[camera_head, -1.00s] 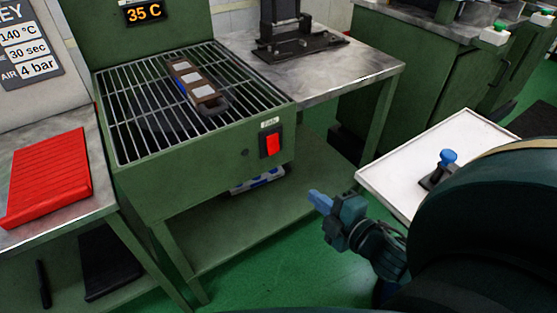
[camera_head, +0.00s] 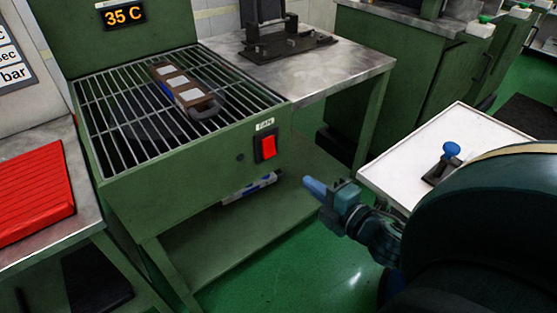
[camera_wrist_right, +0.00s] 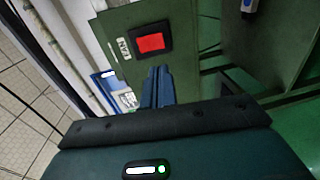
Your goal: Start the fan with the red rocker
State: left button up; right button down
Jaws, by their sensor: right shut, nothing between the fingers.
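The red rocker (camera_head: 267,147) sits in a black frame on the front of the green fan bench (camera_head: 205,165), under a small label. It also shows in the right wrist view (camera_wrist_right: 151,43), upper middle. My right gripper (camera_head: 314,187) is shut and empty, below and to the right of the rocker, apart from it. In the right wrist view its blue fingertips (camera_wrist_right: 158,80) lie just below the rocker in the picture. Which side of the rocker is pressed cannot be told. My left gripper is not in view.
A brown mould with pale blocks (camera_head: 183,88) lies on the bench's grille (camera_head: 110,120). A display above reads 35 C. A white tray (camera_head: 400,165) with a blue-knobbed tool (camera_head: 451,150) stands at right. A red slab (camera_head: 35,195) lies at left. Green floor is clear below my gripper.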

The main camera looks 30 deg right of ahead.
aim_at(271, 155)
jog(key=w, duration=0.4)
jog(key=w+f, duration=0.1)
jog(key=w, duration=0.3)
jog(key=w+a, duration=0.1)
jog(key=w, duration=0.3)
jog(key=shift+f+b, duration=0.25)
jog(key=shift+b, duration=0.15)
jog(key=shift+w, duration=0.1)
